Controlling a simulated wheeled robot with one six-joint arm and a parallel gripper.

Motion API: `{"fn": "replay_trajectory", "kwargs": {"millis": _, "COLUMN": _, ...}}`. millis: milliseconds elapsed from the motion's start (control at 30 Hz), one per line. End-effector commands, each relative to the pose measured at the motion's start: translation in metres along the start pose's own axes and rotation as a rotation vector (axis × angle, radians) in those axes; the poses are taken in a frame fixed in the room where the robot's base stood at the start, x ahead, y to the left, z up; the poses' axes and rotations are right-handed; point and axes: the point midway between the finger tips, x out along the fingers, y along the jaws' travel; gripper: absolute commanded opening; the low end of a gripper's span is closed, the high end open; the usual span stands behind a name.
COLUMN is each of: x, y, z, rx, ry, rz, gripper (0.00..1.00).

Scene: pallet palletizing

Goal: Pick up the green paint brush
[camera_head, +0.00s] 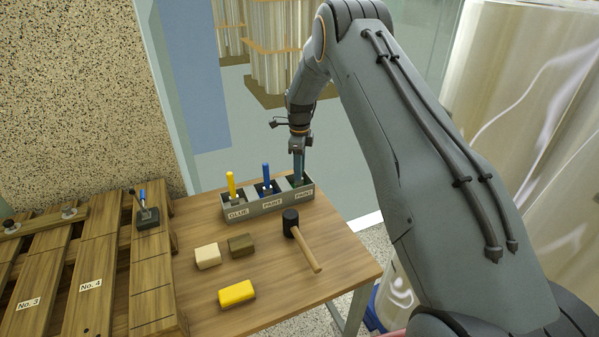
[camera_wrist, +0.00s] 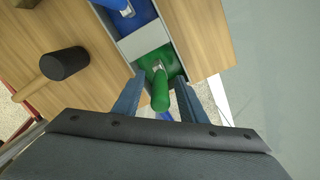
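The green paint brush (camera_wrist: 160,92) stands handle-up in the green paint compartment in the wrist view. My gripper (camera_wrist: 160,95) is open, with one finger on each side of the green handle. Whether the fingers touch the handle cannot be told. In the head view my gripper (camera_head: 298,170) points down over the right compartment of the grey tray (camera_head: 268,206), and the green brush is hidden there by the fingers.
The tray stands at the back of a wooden table (camera_head: 275,275). A black-headed mallet (camera_head: 301,240), a cream block (camera_head: 207,256), a brown block (camera_head: 241,245) and a yellow block (camera_head: 236,293) lie in front. A wooden pallet (camera_head: 110,270) is at the left.

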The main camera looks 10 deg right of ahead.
Motion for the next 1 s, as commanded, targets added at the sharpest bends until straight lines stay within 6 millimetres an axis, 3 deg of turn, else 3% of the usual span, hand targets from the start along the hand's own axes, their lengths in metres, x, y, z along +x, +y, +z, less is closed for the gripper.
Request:
{"fn": "replay_trajectory", "kwargs": {"millis": 300, "x": 0.006, "y": 0.000, "z": -0.001, "rx": 0.001, "ry": 0.000, "rz": 0.000, "gripper": 0.38}}
{"fn": "replay_trajectory", "kwargs": {"millis": 533, "x": 0.006, "y": 0.000, "z": -0.001, "rx": 0.001, "ry": 0.000, "rz": 0.000, "gripper": 0.00}}
{"fn": "replay_trajectory", "kwargs": {"millis": 833, "x": 0.004, "y": -0.001, "z": -0.001, "rx": 0.001, "ry": 0.000, "rz": -0.001, "gripper": 0.00}}
{"fn": "replay_trajectory", "kwargs": {"millis": 1000, "x": -0.015, "y": -0.001, "z": 0.000, "rx": 0.001, "ry": -0.001, "rz": -0.003, "gripper": 0.00}}
